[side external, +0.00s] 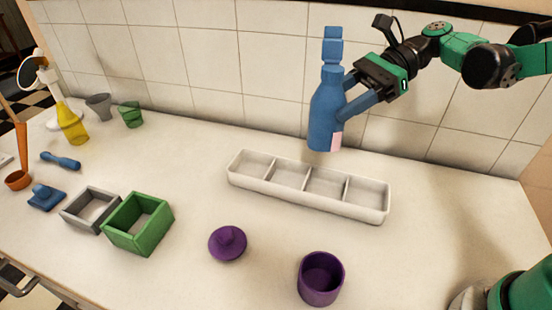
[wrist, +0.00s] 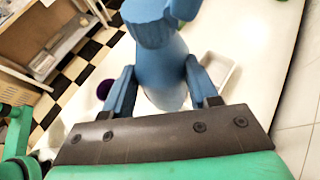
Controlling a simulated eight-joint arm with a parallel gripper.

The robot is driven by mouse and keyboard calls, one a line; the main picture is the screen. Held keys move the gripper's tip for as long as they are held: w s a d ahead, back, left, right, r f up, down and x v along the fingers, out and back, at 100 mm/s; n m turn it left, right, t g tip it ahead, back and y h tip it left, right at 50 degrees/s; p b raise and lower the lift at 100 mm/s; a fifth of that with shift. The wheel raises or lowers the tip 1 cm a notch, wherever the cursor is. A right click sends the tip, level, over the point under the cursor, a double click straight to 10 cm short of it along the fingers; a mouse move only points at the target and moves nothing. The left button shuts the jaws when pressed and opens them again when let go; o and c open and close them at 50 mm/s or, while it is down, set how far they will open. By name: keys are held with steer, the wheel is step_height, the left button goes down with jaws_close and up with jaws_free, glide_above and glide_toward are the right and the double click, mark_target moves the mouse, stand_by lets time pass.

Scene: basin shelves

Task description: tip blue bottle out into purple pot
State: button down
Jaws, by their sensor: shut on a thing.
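The blue bottle (side external: 327,108) is upright in the air above the back of the counter, over the far side of the white tray. My gripper (side external: 347,108) is shut on its body from the right. In the wrist view the bottle (wrist: 160,60) stands between the two blue fingers of my gripper (wrist: 163,90). The purple pot (side external: 321,280) sits open at the front of the counter, below and in front of the bottle. Its purple lid (side external: 228,243) lies apart from it on the counter to the left.
A white divided tray (side external: 235,178) lies between bottle and pot, its compartments looking empty. Green (side external: 138,238) and grey (side external: 75,218) square frames stand left. A yellow bottle (side external: 72,125), grey (side external: 98,106) and green (side external: 131,114) cups stand back left. A tiled wall is close behind my gripper.

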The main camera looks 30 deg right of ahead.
steer(key=s+a+f+n+g, duration=0.1)
steer(key=s+f+n+g, duration=0.1)
steer(key=f, duration=0.2)
steer(key=s+a+f+n+g, duration=0.1)
steer(key=s+f+n+g, duration=0.1)
steer(key=f, duration=0.2)
steer(key=s+a+f+n+g, duration=0.2)
steer(key=f, duration=0.2)
steer(key=shift+a+f+g+h, duration=0.1)
steer(key=shift+f+g+h, duration=0.2)
steer(key=shift+f+h, duration=0.1)
steer(key=shift+a+r, duration=0.1)
steer(key=shift+r, duration=0.05)
steer(key=shift+s+a+r+t+h, duration=0.2)
steer(key=shift+s+t+h, duration=0.35)
steer(key=shift+t, duration=0.25)
steer(key=shift+s+a+r+n+t+h, duration=0.1)
steer(key=shift+s+a+n+t+h, duration=0.15)
steer(key=shift+s+n+t+h, duration=0.25)
steer(key=shift+s+a+r+n+t+h, duration=0.1)
steer(key=shift+s+a+n+t+h, duration=0.2)
steer(key=shift+t+h, duration=0.4)
steer(key=shift+s+a+r+n+t+h, duration=0.1)
steer(key=shift+s+r+n+t+h, duration=0.15)
steer(key=shift+t+h, duration=0.45)
steer(key=shift+s+a+r+n+t+h, duration=0.15)
steer(key=shift+n+t+h, duration=0.15)
steer(key=shift+t, duration=0.7)
steer(key=shift+f+t, duration=0.25)
steer(key=shift+t, duration=0.05)
